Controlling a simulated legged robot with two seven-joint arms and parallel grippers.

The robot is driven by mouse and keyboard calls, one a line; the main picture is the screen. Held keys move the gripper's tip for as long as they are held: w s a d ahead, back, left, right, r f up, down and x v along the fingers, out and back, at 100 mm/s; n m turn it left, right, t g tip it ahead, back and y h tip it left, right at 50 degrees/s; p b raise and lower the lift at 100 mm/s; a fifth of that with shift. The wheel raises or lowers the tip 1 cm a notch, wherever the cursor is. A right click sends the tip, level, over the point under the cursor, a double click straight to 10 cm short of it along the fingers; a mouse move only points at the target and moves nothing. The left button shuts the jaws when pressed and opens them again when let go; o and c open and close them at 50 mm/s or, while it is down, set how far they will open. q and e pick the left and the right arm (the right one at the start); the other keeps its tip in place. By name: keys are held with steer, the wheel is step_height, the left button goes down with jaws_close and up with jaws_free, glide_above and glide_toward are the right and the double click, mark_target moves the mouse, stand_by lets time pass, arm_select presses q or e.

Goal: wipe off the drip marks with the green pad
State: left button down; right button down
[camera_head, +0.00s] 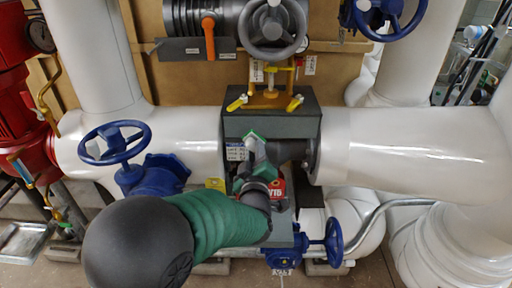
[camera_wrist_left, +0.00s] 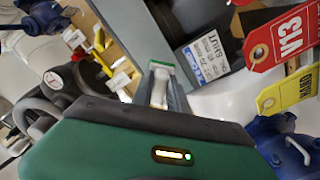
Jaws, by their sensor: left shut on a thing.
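My left gripper (camera_head: 257,155) reaches up from the bottom of the head view on its green-sleeved arm and is in front of the grey valve box (camera_head: 273,100). It is shut on the green pad (camera_head: 254,136), which also shows at the fingertips (camera_wrist_left: 160,96) in the left wrist view as a thin green strip (camera_wrist_left: 161,65) on a white body. The pad is close to the grey box face, beside a white SHUT label (camera_head: 236,154). I cannot tell whether it touches the face. I cannot make out any drip marks. My right gripper is not in view.
A red V13 tag (camera_wrist_left: 279,38) and a yellow tag (camera_wrist_left: 287,92) hang near the gripper. Blue handwheels (camera_head: 115,142) (camera_head: 334,241) stand left and lower right of the box. White pipes (camera_head: 410,150) run to both sides. Yellow levers (camera_head: 295,103) and a grey handwheel (camera_head: 272,28) are above.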

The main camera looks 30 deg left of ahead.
arm_select(q)
steer(key=shift+v, duration=1.5)
